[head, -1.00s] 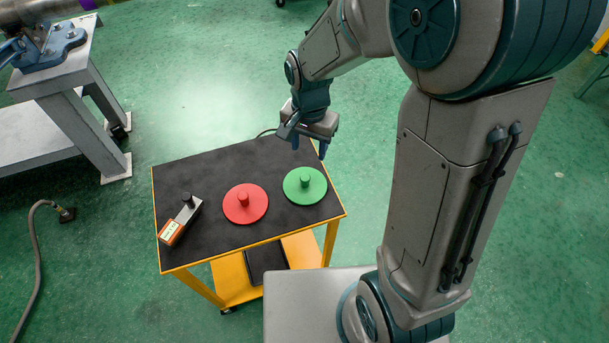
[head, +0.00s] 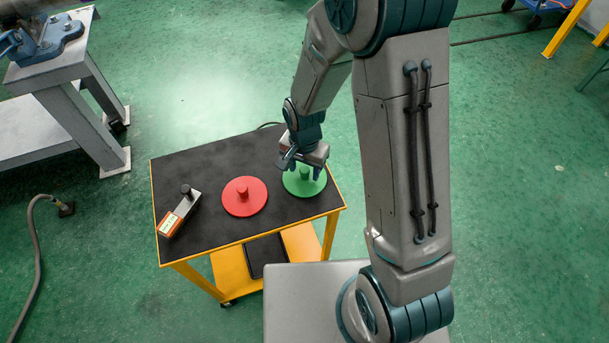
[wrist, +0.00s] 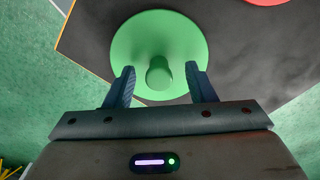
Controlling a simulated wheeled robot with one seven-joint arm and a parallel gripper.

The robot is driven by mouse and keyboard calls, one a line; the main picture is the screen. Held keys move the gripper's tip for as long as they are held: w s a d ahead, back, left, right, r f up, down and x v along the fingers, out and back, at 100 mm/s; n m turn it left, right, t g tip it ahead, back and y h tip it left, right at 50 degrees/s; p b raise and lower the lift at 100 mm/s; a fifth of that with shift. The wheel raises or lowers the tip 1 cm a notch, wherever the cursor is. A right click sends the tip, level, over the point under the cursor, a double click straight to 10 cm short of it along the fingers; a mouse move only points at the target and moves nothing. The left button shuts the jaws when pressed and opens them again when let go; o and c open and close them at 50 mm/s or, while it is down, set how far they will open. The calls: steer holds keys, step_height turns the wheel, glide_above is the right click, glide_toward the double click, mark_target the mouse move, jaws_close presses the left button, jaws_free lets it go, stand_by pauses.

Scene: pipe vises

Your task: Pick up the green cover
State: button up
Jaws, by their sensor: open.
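The green cover (head: 312,186) is a round disc with a knob in its middle, lying flat on the cart's black top near its right side. In the wrist view, the green cover (wrist: 158,35) lies beyond my fingertips, with its knob (wrist: 159,72) between the lines of the two fingers. My gripper (head: 301,172) is over the cover and hides part of it in the head view. In the wrist view my gripper (wrist: 159,75) is open, with one finger to each side of the knob. Whether the fingers touch the disc I cannot tell.
A red cover (head: 245,196) with a knob lies left of the green one. A grey and orange block-like tool (head: 178,214) lies further left on the yellow cart (head: 160,255). A grey bench with a blue vise (head: 45,42) stands at the upper left.

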mark_target(308, 169)
steer(key=shift+f, duration=0.55)
jaws_close()
steer(key=shift+r, duration=0.1)
steer(key=shift+r, duration=0.55)
steer(key=r, duration=0.1)
steer(key=d+r, duration=0.1)
steer(key=r, duration=0.1)
steer(key=shift+r, duration=0.25)
steer(key=s+d+r, duration=0.1)
steer(key=d+r, duration=0.5)
steer(key=d, duration=0.4)
steer(key=shift+s+d+r, duration=0.15)
steer(key=shift+s+d, duration=0.1)
steer(key=shift+d, duration=0.1)
